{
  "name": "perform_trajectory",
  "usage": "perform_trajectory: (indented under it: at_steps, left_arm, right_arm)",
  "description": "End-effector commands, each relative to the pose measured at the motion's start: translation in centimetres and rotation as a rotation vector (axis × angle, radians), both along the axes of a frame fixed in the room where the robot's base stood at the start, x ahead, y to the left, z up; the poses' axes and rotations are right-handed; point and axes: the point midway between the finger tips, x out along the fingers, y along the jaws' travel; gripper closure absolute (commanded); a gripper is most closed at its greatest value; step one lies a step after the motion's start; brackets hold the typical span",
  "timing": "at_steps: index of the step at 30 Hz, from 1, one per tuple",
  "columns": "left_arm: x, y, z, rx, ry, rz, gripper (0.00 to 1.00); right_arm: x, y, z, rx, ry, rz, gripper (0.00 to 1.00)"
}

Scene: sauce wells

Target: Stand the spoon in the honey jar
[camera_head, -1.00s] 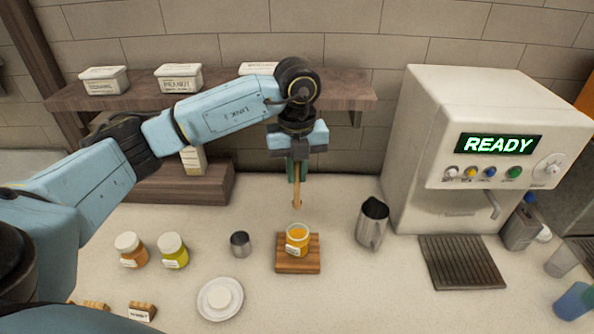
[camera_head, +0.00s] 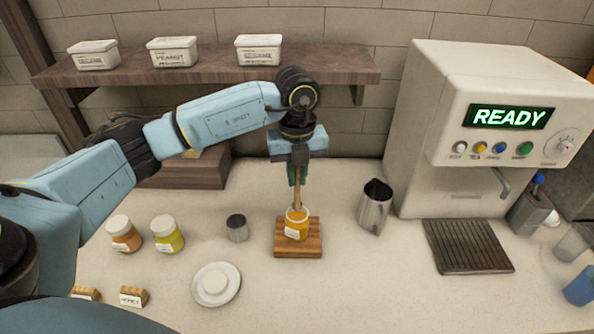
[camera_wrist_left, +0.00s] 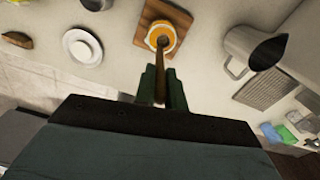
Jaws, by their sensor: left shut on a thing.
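The honey jar (camera_head: 297,224) is open, with orange-yellow honey and a white label, and stands on a small wooden board (camera_head: 311,245). My left gripper (camera_head: 297,180) is above the jar and shut on a wooden spoon (camera_head: 298,198). The spoon points down, nearly upright, and its lower end is at the jar's mouth. In the left wrist view the spoon (camera_wrist_left: 160,82) runs from between the green fingers to the honey jar (camera_wrist_left: 162,38). I cannot tell how deep its tip is. My right gripper is not in view.
A steel pitcher (camera_head: 374,208) stands right of the board, before the coffee machine (camera_head: 480,150). A small metal cup (camera_head: 237,228), two lidded jars (camera_head: 167,234) and a white saucer (camera_head: 204,294) are to the left. A shelf (camera_head: 210,78) with labelled boxes is behind.

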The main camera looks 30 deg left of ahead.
Motion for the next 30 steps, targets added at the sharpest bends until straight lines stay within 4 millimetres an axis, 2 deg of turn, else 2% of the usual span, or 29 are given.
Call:
perform_trajectory:
  at_steps: [1, 15, 21, 29, 30]
  left_arm:
    - [0.0, 0.0, -0.7, 0.000, 0.000, 0.000, 1.00]
    - [0.0, 0.0, -4.4, -0.001, 0.001, 0.000, 1.00]
    - [0.0, 0.0, -5.1, -0.001, 0.001, -0.001, 1.00]
    - [0.0, 0.0, -5.0, -0.001, 0.001, 0.000, 1.00]
    - [0.0, 0.0, -5.0, -0.001, 0.001, 0.000, 0.84]
  right_arm:
    - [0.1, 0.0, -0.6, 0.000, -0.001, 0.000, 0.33]
    - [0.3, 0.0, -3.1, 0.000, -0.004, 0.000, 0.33]
    - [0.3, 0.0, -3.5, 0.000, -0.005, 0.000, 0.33]
    - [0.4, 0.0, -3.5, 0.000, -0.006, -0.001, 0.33]
    - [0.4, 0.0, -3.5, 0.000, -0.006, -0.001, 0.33]
